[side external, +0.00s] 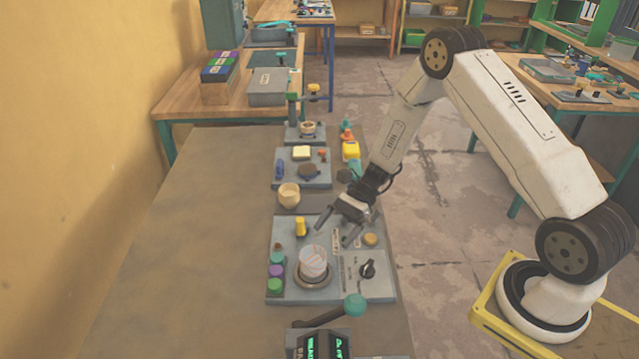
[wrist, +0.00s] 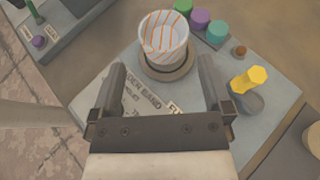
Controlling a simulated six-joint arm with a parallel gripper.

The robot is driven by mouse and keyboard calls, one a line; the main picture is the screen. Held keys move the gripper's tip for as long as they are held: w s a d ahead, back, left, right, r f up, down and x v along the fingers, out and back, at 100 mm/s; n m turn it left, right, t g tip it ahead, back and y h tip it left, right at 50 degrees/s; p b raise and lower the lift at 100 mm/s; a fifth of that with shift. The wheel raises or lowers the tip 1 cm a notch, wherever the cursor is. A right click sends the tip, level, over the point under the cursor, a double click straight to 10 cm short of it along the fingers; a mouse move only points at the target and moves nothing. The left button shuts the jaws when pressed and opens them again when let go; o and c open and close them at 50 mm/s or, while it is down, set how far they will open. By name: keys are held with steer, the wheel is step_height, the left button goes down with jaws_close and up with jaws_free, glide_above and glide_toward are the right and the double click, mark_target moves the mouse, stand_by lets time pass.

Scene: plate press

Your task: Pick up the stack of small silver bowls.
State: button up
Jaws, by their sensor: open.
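I see no clear stack of silver bowls. A pale, round cup-like vessel with thin orange stripes (side external: 312,260) stands upright on a dark round base (side external: 313,281) on the grey panel; I cannot tell whether it is one piece or several nested. It also shows at the top middle of the wrist view (wrist: 163,38), with its open mouth visible. My gripper (side external: 333,234) is open and empty, above the panel and a little behind the vessel in the side view. In the wrist view its fingers (wrist: 162,68) point toward the vessel, apart from it.
The grey panel (side external: 346,291) carries a yellow knob (side external: 300,227), a black dial (side external: 367,269) and several coloured buttons (side external: 276,271) left of the vessel. A beige cup (side external: 289,195) stands behind. A teal-ended lever (side external: 354,305) is in front. The table's left side (side external: 190,240) is clear.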

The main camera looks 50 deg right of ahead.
mark_target(316, 253)
steer(key=shift+w+d+f+y, duration=0.1)
steer(key=shift+w+f+y, duration=0.1)
steer(key=shift+w+y, duration=0.1)
steer(key=shift+x, duration=1.35)
steer(key=shift+x, duration=2.6)
steer(key=shift+s+r, duration=0.1)
steer(key=shift+r, duration=0.05)
steer(key=c, duration=1.1)
